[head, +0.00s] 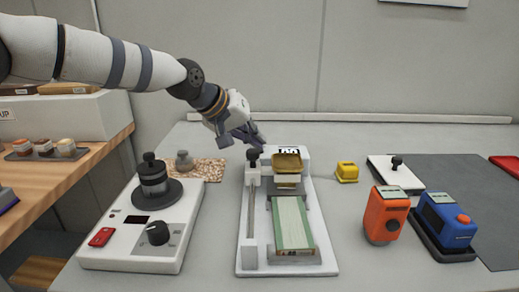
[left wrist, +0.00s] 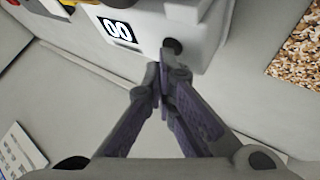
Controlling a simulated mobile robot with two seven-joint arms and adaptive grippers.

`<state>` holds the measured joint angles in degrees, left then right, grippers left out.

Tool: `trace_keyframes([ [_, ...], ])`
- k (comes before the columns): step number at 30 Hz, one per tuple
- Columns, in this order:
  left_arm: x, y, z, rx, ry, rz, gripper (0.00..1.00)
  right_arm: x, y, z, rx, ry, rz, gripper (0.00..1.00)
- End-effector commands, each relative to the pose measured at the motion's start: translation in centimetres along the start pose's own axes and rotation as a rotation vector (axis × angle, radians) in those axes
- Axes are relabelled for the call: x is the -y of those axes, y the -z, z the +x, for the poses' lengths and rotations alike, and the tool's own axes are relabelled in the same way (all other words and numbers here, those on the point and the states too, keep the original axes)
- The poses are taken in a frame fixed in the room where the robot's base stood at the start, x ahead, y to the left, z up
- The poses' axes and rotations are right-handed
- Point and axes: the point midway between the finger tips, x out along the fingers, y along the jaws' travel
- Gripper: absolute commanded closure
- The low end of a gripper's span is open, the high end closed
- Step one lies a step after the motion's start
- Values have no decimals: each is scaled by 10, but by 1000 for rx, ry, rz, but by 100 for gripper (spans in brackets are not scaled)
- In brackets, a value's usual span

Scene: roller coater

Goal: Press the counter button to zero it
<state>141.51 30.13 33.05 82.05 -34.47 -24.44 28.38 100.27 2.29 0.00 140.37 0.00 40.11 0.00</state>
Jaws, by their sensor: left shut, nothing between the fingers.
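The roller coater (head: 291,228) stands on the grey table, a white base with a green plate and a yellow block. At its back end is the counter display (head: 289,151), which also shows in the left wrist view (left wrist: 118,30) and reads 00 there. A dark round button (left wrist: 173,46) sits on the white housing beside the display. My left gripper (head: 254,137) is shut and empty at the back of the coater. In the left wrist view its fingertips (left wrist: 166,66) overlap the lower edge of the button; I cannot tell whether they touch it. My right gripper is not in view.
A white device with a black knob (head: 157,233) stands left of the coater. An orange device (head: 385,214), a blue device (head: 445,222) and a small yellow block (head: 347,171) are to the right. A speckled mat (head: 207,169) lies behind left. A wall closes the back.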

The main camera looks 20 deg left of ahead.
Motion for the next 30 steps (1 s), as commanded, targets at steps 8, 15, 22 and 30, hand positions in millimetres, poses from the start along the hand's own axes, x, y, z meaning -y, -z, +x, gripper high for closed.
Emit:
trace_keyframes([
  [8,-6,6,-8,0,1,-1,100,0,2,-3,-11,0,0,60],
  [15,-8,8,-12,1,1,0,100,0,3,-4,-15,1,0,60],
  [22,-11,12,-16,-1,0,0,100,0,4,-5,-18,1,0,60],
  [30,-26,26,-36,-3,0,1,100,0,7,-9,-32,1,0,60],
])
